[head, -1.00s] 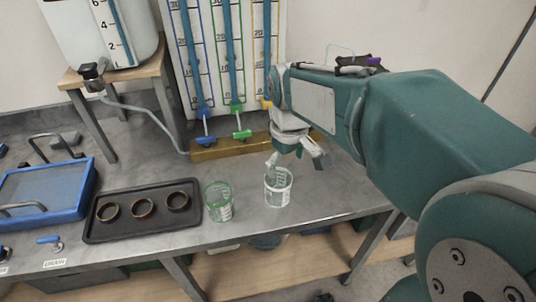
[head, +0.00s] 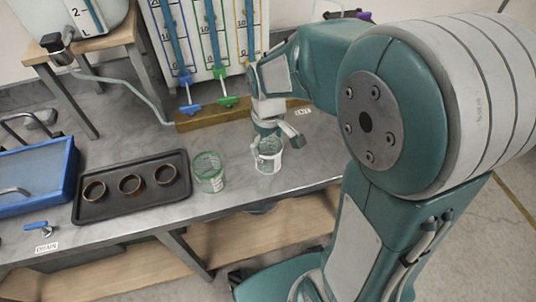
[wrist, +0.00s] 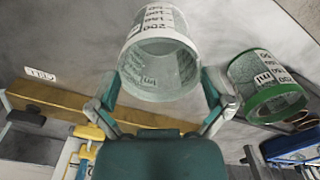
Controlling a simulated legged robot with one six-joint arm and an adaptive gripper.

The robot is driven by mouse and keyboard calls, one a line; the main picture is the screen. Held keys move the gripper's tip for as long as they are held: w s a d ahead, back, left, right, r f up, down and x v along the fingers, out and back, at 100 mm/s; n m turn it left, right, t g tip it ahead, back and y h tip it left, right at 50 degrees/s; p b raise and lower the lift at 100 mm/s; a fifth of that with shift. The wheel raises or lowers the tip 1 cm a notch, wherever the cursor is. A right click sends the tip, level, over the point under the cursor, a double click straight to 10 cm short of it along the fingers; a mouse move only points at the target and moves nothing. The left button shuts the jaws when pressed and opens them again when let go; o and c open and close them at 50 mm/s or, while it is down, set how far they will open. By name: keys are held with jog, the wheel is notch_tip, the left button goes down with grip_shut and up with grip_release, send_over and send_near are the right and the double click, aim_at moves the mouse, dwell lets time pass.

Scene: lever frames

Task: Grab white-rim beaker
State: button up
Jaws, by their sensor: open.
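The white-rim beaker (head: 268,160) stands upright near the front edge of the grey bench, and my gripper (head: 275,142) is at its top. In the wrist view the white-rim beaker (wrist: 157,55) shows large, with its rim toward me and printed marks on its clear wall. My gripper (wrist: 162,88) is open there, with one finger on each side of the rim. I cannot tell whether either finger touches it. The green-rim beaker (head: 209,173) stands just left of it; it also shows at the right of the wrist view (wrist: 268,88).
A black tray (head: 100,212) with three brown rings lies to the left, beside a blue-framed box (head: 70,170). Behind the beakers stand a brass-coloured block (head: 195,122) and a panel of blue columns with coloured valves (head: 228,101). The bench's front edge is close.

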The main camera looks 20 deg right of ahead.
jog(key=shift+f, duration=0.8)
jog(key=c, duration=0.7)
jog(key=shift+c, duration=0.2)
